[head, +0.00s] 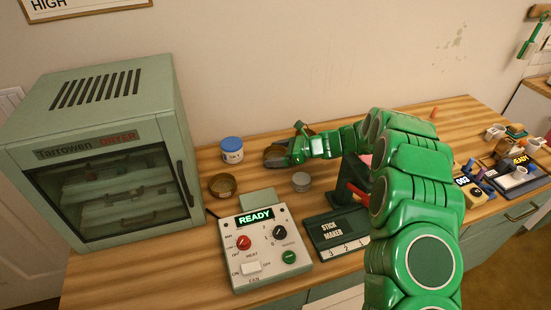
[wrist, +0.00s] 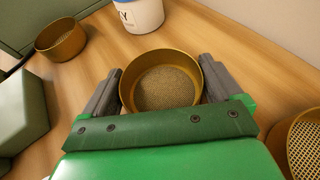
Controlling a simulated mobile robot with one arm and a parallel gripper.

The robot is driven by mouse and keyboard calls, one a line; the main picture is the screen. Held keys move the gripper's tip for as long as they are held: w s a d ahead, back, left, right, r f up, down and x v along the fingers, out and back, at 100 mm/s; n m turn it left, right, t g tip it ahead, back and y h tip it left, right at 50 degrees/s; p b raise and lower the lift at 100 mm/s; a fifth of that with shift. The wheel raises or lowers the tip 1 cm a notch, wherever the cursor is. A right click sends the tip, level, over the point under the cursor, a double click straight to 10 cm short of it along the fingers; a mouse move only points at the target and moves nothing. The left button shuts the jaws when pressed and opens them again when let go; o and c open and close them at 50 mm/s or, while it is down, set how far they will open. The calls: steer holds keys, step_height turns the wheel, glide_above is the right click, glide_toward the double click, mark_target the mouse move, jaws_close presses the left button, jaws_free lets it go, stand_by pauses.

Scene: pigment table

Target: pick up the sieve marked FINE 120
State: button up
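A round brass sieve (wrist: 161,85) with fine mesh sits between the two grey fingers of my gripper (wrist: 161,82) in the wrist view. A finger lies close along each side of its rim. I cannot tell whether they press on it or only flank it. In the head view my gripper (head: 277,155) is low at the back of the table, mostly covering this sieve. A second brass sieve (wrist: 61,39) stands at upper left in the wrist view, and left of my gripper in the head view (head: 222,185). A third, coarser sieve (wrist: 305,146) is at lower right. No sieve marking is readable.
A white jar with a blue lid (head: 232,151) stands behind the gripper's left side, close beyond the sieve. A small grey pot (head: 301,181), the control box (head: 267,255) and the stick maker (head: 338,230) are in front. The dryer (head: 110,150) is at left, the wall behind.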

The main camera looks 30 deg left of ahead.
steer(key=shift+c, duration=0.9)
steer(key=shift+r, duration=0.1)
